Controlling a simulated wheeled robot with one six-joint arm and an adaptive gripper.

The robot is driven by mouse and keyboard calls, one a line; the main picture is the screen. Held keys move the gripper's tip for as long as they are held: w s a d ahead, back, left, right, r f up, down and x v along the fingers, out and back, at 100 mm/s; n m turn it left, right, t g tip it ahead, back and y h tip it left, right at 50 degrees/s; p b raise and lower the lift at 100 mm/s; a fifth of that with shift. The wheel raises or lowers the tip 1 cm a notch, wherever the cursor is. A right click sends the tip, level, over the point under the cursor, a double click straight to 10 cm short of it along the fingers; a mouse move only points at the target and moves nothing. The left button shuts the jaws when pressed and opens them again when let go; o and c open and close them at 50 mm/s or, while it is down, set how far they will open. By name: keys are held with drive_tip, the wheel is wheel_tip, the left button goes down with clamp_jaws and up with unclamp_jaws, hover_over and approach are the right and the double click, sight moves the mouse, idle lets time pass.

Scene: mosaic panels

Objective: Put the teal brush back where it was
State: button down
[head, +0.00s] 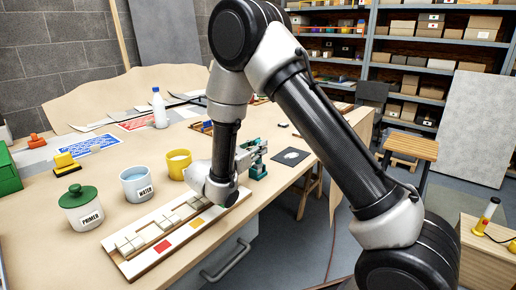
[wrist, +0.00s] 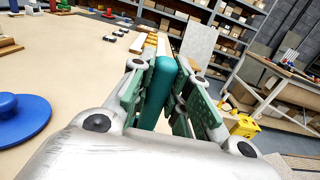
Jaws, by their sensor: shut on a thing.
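In the wrist view the teal brush (wrist: 159,84) stands between the green finger pads of my gripper (wrist: 165,90), which is shut on it. Only its rounded teal body shows clearly; the rest is hidden by the fingers. In the head view my gripper (head: 253,160) is over the right part of the workbench (head: 120,165), near its front edge and left of a dark square with a pale round mark (head: 291,156). The brush is too small and covered there to tell apart from my gripper.
A primer pot (head: 83,208), a water cup (head: 137,186) and a yellow cup (head: 178,164) stand left of my arm. A tray (head: 126,262) with pale blocks lies in front of them. A white bottle (head: 159,108) stands farther back. A blue lidded thing (wrist: 18,115) shows in the wrist view.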

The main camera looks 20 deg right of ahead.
drive_tip(key=shift+f, duration=0.15)
drive_tip(key=c, duration=1.3)
unclamp_jaws()
drive_tip(key=shift+c, duration=0.2)
drive_tip(key=shift+a+r, duration=0.1)
drive_tip(key=shift+r, duration=0.1)
drive_tip(key=v, duration=1.1)
drive_tip(key=shift+s+a, duration=0.25)
drive_tip(key=shift+s, duration=0.05)
